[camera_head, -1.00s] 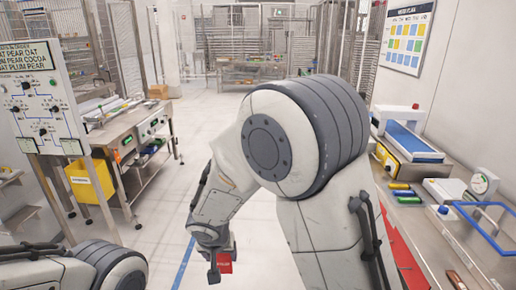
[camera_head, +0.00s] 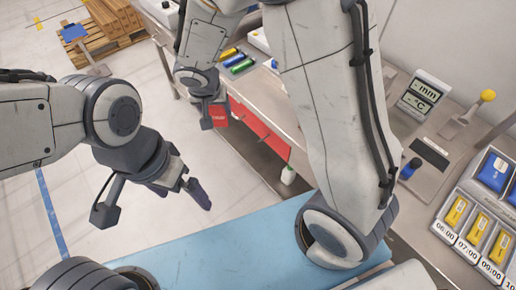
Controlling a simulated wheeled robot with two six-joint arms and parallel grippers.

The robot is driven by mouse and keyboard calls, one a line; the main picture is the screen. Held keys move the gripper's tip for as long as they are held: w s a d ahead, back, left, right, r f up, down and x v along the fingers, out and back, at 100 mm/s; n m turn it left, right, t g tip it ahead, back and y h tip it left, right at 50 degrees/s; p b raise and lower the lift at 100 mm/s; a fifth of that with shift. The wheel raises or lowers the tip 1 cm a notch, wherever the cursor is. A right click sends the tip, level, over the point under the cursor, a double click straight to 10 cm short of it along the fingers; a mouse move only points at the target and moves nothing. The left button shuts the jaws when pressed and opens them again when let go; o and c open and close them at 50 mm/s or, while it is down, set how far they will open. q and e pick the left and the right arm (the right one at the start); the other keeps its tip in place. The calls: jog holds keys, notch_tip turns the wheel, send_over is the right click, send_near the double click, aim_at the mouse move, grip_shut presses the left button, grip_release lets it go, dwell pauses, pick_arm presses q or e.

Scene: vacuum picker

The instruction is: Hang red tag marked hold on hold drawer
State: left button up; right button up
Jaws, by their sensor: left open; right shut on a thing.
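My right gripper (camera_head: 211,118) is shut on a small red tag (camera_head: 221,117), which hangs in front of the bench's edge. Its white lettering is too small to read. Red drawer fronts (camera_head: 262,131) sit under the bench top, just right of the tag. The tag looks apart from them, but the depth between is hard to judge. No label on the drawers can be read, so I cannot tell which is the hold drawer. My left gripper (camera_head: 190,190) is open and empty over the floor, lower left of the tag.
A tray of yellow packs (camera_head: 455,211) stands at right. A white bottle (camera_head: 288,174) is near the drawers. A wooden pallet (camera_head: 103,40) lies at upper left.

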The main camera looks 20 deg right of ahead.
jog(key=w+d+f+m+g+h+b, duration=0.1)
jog(key=d+f+m+g+h+b, duration=0.15)
jog(key=f+m+b, duration=0.8)
jog(key=w+d+f+m+g+h+b, duration=0.1)
jog(key=d+f+m+b, duration=0.25)
jog(key=f+b, duration=1.35)
jog(key=w+d+f+n+p, duration=0.1)
jog(key=w+d+f+p, duration=0.2)
jog(key=d, duration=0.6)
notch_tip(320, 180, down, 2)
jog(key=shift+d+f+p, duration=0.1)
jog(key=shift+d+p, duration=0.1)
jog(key=shift+p, duration=0.55)
jog(key=shift+y, duration=0.25)
jog(key=o, duration=1.3)
jog(key=shift+o, duration=0.2)
